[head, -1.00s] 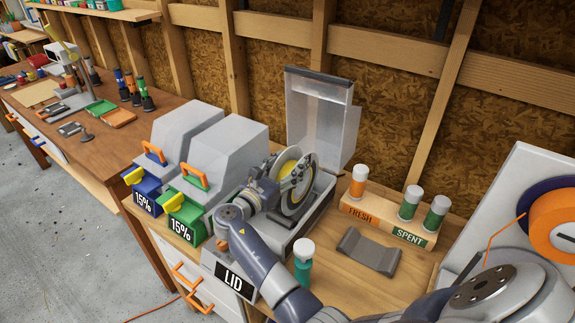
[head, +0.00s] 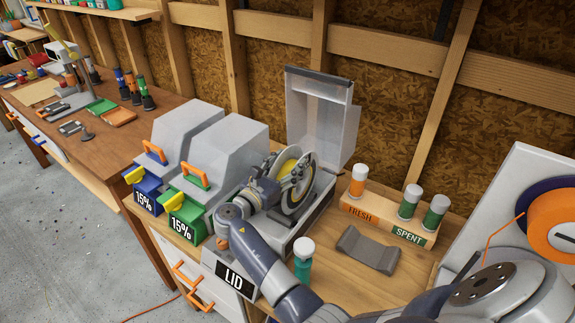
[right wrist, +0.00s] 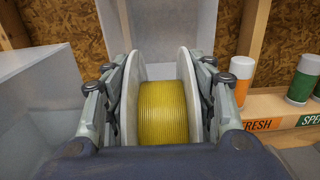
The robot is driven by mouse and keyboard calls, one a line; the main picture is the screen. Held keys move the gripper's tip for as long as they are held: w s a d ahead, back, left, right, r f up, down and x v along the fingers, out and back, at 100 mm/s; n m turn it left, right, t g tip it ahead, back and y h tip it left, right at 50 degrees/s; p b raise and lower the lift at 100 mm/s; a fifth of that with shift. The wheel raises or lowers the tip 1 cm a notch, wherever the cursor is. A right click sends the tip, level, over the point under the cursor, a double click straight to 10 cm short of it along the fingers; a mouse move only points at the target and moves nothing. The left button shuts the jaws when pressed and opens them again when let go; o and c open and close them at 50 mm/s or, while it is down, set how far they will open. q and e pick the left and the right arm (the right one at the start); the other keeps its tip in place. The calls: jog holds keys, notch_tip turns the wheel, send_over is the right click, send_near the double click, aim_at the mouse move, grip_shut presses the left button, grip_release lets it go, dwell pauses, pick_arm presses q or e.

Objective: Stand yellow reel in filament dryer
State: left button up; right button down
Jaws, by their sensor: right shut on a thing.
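The yellow reel (right wrist: 163,112) has pale grey side discs and yellow filament wound between them. It stands upright at the filament dryer (head: 318,208), a grey box with its clear lid (head: 325,115) raised behind. My right gripper (head: 290,178) is shut on the reel. In the right wrist view its fingers (right wrist: 165,95) press on the outer faces of both discs. The reel's lower part is hidden, so I cannot tell whether it touches the dryer floor. My left gripper is not in view.
Two grey covered boxes with blue and green fronts (head: 184,222) stand left of the dryer. A teal bottle with a white cap (head: 303,262) stands in front. A FRESH and SPENT rack (head: 385,222) and a grey cradle (head: 367,250) are to the right.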

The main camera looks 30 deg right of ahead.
jog(key=shift+f+b, duration=0.3)
jog(key=shift+f, duration=0.05)
jog(key=shift+f, duration=0.35)
jog(key=shift+f, duration=0.1)
dwell(0.4)
jog(key=c, duration=0.6)
grip_release()
jog(key=o, duration=0.6)
jog(key=shift+f, duration=0.1)
